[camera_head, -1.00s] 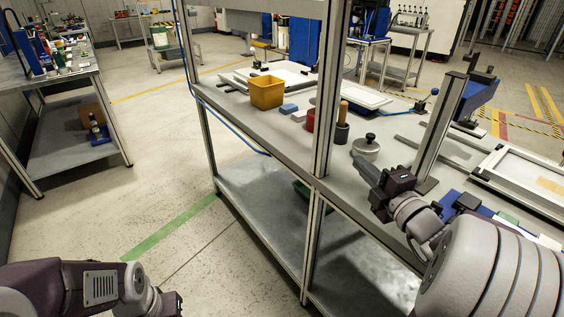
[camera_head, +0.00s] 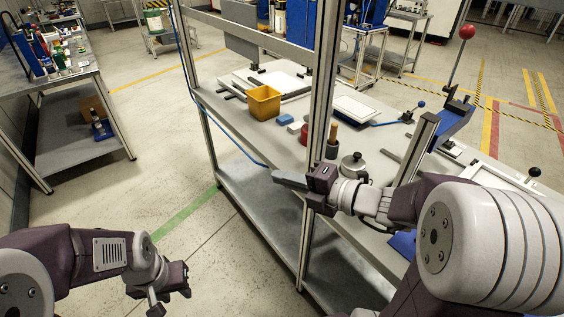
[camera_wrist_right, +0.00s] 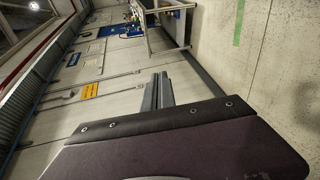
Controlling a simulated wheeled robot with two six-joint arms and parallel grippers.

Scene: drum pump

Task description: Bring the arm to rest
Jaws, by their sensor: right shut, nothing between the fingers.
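My right arm reaches in from the right in the head view. Its gripper (camera_head: 290,179) points left, in front of the workbench's front edge and beside the upright post. Its grey fingers are together and empty. In the right wrist view the shut fingers (camera_wrist_right: 157,92) stick out past the dark gripper body with nothing between them. My left gripper (camera_head: 170,296) hangs low at the bottom left over the bare floor, away from the bench. Its fingertips are small and partly turned away, so its opening is unclear.
The workbench (camera_head: 240,118) has an aluminium post (camera_head: 322,100) close to my right gripper. On it are a yellow bin (camera_head: 263,102), a lidded metal pot (camera_head: 353,165) and a red-knobbed lever (camera_head: 467,32). A side table (camera_head: 70,85) stands at left. Floor between is clear.

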